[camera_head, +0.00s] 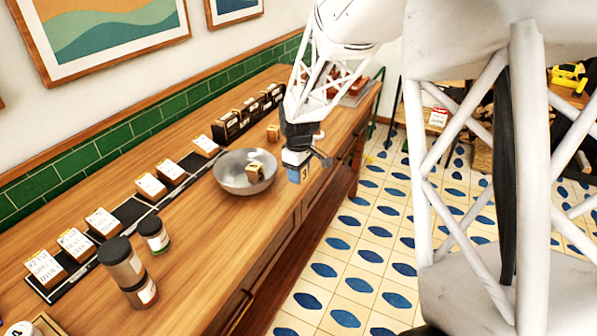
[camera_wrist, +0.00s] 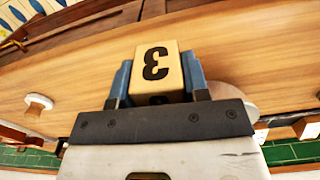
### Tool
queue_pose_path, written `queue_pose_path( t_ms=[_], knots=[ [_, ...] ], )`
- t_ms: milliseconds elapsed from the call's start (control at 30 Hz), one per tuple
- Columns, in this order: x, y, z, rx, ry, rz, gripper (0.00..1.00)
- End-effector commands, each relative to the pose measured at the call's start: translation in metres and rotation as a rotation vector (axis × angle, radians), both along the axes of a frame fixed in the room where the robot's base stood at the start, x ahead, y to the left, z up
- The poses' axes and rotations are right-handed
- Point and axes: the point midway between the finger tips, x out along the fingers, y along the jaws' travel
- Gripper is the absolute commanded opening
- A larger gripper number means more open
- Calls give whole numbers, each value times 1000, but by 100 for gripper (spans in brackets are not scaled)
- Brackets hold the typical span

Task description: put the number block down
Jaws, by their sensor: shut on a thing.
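The number block (camera_wrist: 158,72) is a pale wooden cube with a black 3 on the face toward the wrist camera. My gripper (camera_wrist: 157,84) is shut on it, with a blue finger on either side. In the head view, my gripper (camera_head: 299,168) appears near the counter's front edge, to the right of the metal bowl. The held block (camera_head: 305,173) shows there only in part, behind a blue finger. I cannot tell its exact height above the counter.
The metal bowl (camera_head: 226,176) holds a small wooden block (camera_head: 254,171). Another block (camera_head: 273,132) stands behind it on the wooden counter (camera_head: 217,234). Dark jars (camera_head: 122,262) stand front left. Bare counter lies before the bowl.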

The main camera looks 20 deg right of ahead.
Motion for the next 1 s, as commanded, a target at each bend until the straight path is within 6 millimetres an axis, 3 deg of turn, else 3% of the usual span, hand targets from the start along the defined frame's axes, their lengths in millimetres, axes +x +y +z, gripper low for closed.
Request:
queue_pose_path(
  t_ms=[467, 1000],
  knots=[
    [0, 0, 10, 0, -1, 0, 19],
    [0, 0, 112, 0, -3, 0, 19]
  ],
)
